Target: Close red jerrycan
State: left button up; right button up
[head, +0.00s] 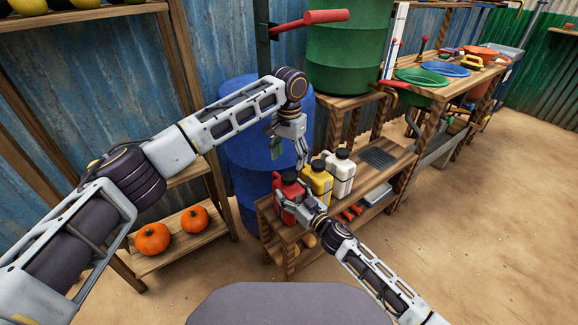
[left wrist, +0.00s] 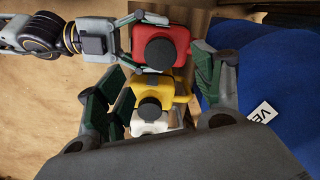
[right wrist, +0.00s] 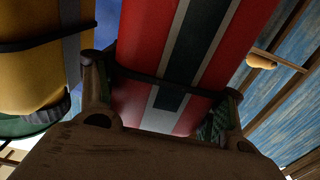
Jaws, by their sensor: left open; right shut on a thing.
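The red jerrycan (head: 288,186) stands upright at the left end of a row on the low wooden shelf. Its dark round cap or opening shows in the left wrist view (left wrist: 161,53); I cannot tell whether it is closed. My right gripper (head: 292,208) is shut on the red jerrycan's body, which fills the right wrist view (right wrist: 180,70). My left gripper (head: 302,160) points down above the jerrycans, open and empty. In the left wrist view its fingers (left wrist: 160,88) straddle the line of jerrycans without visibly gripping any.
A yellow jerrycan (head: 318,184) and a white jerrycan (head: 341,172) stand close beside the red one, both with dark caps. A blue barrel (head: 250,165) stands behind. A green barrel (head: 346,45) sits higher on a wooden stand. Red-handled tools (head: 352,211) lie at the lower right.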

pick_arm(q)
jog(key=shift+r, duration=2.25)
pick_arm(e)
jog(key=o, duration=2.1)
jog(key=shift+c, duration=0.2)
jog(key=v, duration=1.2)
